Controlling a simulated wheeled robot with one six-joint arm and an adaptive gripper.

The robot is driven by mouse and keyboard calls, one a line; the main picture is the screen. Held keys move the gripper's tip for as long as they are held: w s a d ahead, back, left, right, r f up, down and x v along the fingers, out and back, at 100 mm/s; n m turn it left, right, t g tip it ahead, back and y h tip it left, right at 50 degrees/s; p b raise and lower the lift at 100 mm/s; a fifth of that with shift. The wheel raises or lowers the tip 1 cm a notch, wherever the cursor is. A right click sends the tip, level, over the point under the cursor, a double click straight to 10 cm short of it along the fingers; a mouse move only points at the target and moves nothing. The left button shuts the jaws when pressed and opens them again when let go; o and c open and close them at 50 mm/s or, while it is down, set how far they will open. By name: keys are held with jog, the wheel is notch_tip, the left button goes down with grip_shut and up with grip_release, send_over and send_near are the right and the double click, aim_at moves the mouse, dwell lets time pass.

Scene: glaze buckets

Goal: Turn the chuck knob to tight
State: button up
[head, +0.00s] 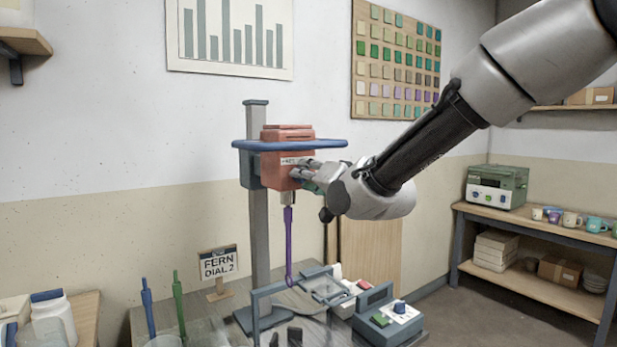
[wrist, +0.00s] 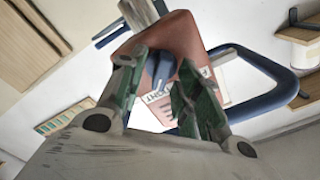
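The red mixer head (head: 274,165) sits on a grey column, with a blue ring-shaped bar around it. It fills the middle of the wrist view (wrist: 186,32). The dark blue chuck knob (wrist: 161,68) is on its face, with a white label (wrist: 157,101) beside it, partly covered by my fingers. My gripper (head: 303,170) is at the face of the head. In the wrist view my gripper (wrist: 162,75) has its green-padded fingers on either side of the knob, apart, with small gaps showing. A purple stirring rod (head: 288,235) hangs from the chuck (head: 287,198) below the head.
A sign (head: 218,263) reads "FERN DIAL 2". Blue and green rods (head: 178,300) stand at the table's left. A shelf (head: 545,229) with cups stands farther right.

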jog(key=shift+s, duration=0.1)
jog(key=v, duration=1.2)
